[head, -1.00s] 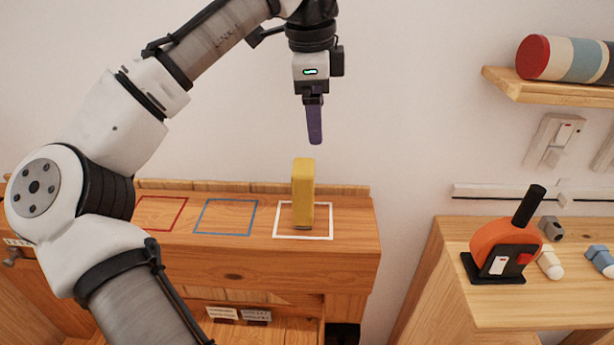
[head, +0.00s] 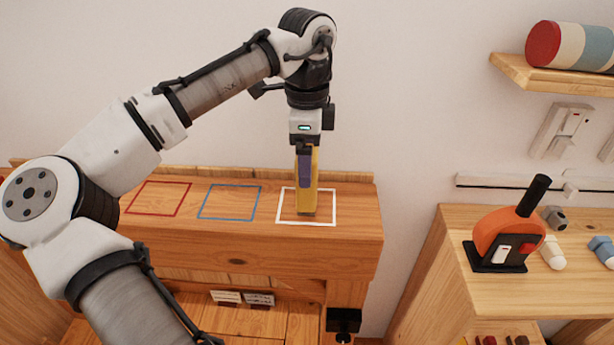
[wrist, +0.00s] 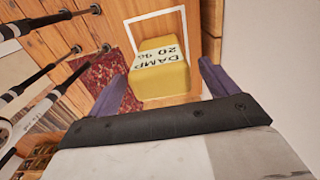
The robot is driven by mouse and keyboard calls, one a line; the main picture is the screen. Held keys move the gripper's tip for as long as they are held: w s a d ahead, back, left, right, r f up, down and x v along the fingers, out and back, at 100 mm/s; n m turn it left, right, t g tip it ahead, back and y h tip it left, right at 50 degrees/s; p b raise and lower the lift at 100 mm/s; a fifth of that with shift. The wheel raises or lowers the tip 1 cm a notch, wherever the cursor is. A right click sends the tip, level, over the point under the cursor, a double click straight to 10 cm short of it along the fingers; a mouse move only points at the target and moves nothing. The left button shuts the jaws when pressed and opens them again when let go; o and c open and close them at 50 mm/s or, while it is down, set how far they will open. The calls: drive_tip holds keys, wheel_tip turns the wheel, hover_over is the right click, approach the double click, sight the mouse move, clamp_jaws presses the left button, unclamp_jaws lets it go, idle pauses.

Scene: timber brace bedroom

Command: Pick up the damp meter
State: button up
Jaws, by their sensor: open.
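The damp meter (head: 314,190) is a yellow upright block standing inside the white outlined square (head: 328,222) on the wooden bench top. In the wrist view, the damp meter (wrist: 160,78) shows a white label reading DAMP with figures below. My gripper (head: 304,180) points straight down at the damp meter, and one purple finger covers part of it in the head view. In the wrist view, my gripper (wrist: 160,90) is open, with one purple finger on each side of the meter. I cannot tell whether either finger touches it.
Red (head: 159,198) and blue (head: 229,202) outlined squares lie empty to the left on the bench (head: 250,240). A wall stands close behind. On the right, a second wooden table (head: 520,285) holds an orange device (head: 506,238) with a black handle. A shelf (head: 555,78) hangs above it.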

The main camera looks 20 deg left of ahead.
drive_tip(key=shift+f, duration=1.35)
drive_tip(key=c, duration=1.2)
drive_tip(key=shift+o, duration=0.2)
drive_tip(key=shift+r, duration=0.1)
